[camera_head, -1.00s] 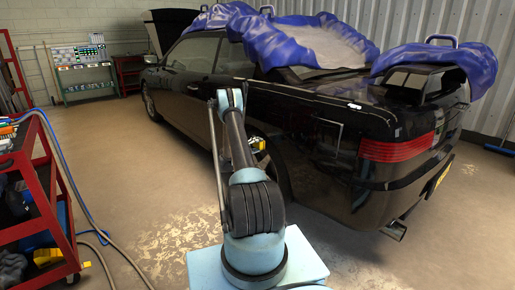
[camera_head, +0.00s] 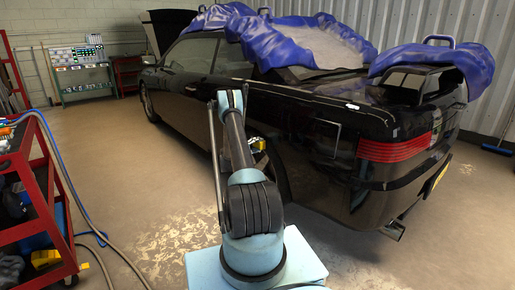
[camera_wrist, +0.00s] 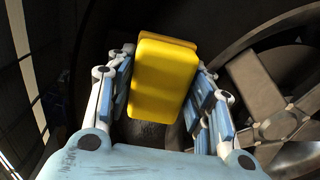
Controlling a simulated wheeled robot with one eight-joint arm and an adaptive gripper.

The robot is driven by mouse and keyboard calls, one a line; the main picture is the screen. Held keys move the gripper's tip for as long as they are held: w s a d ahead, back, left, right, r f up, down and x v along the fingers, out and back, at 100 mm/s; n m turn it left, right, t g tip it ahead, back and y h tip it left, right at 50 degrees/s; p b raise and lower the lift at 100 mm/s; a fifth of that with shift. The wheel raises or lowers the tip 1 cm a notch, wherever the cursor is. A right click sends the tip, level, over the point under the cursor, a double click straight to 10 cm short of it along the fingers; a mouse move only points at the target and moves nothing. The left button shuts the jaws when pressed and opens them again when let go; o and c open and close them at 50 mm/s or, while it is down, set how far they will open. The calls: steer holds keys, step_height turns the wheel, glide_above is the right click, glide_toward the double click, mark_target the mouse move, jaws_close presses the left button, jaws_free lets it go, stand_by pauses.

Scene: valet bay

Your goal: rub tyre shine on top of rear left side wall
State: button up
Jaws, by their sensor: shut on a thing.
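My gripper (camera_wrist: 163,68) is shut on a yellow applicator block (camera_wrist: 158,88), held between its blue and grey fingers. The block also shows as a small yellow patch beside my arm in the head view (camera_head: 257,144). The rear left wheel shows its spoked rim (camera_wrist: 262,95) at the right of the wrist view. The dark tyre (camera_wrist: 150,133) lies behind and below the block. I cannot tell whether the block touches the side wall. In the head view my arm hides much of the wheel, below the black car's rear wing (camera_head: 300,130).
Blue covers (camera_head: 300,40) lie over the car's roof and boot. A red cart (camera_head: 45,200) with several items stands at the left, with a blue hose (camera_head: 75,190) beside it. A shelf stand (camera_head: 85,75) is at the back.

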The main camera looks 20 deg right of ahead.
steer(key=shift+w+d, duration=0.1)
steer(key=shift+d, duration=0.15)
steer(key=shift+w+a, duration=0.35)
steer(key=shift+w, duration=0.4)
steer(key=shift+w+a, duration=0.3)
steer(key=shift+w, duration=0.45)
steer(key=shift+w+a, duration=0.3)
steer(key=shift+w, duration=0.75)
steer(key=shift+w+a, duration=0.35)
steer(key=shift+w, duration=0.65)
steer(key=shift+w+a, duration=0.3)
steer(key=shift+w, duration=0.75)
steer(key=shift+w+a, duration=0.3)
steer(key=shift+w, duration=0.45)
steer(key=shift+w+a, duration=0.25)
steer(key=shift+w, duration=0.45)
steer(key=shift+c, duration=0.5)
steer(key=shift+s+d, duration=0.1)
steer(key=shift+s, duration=0.05)
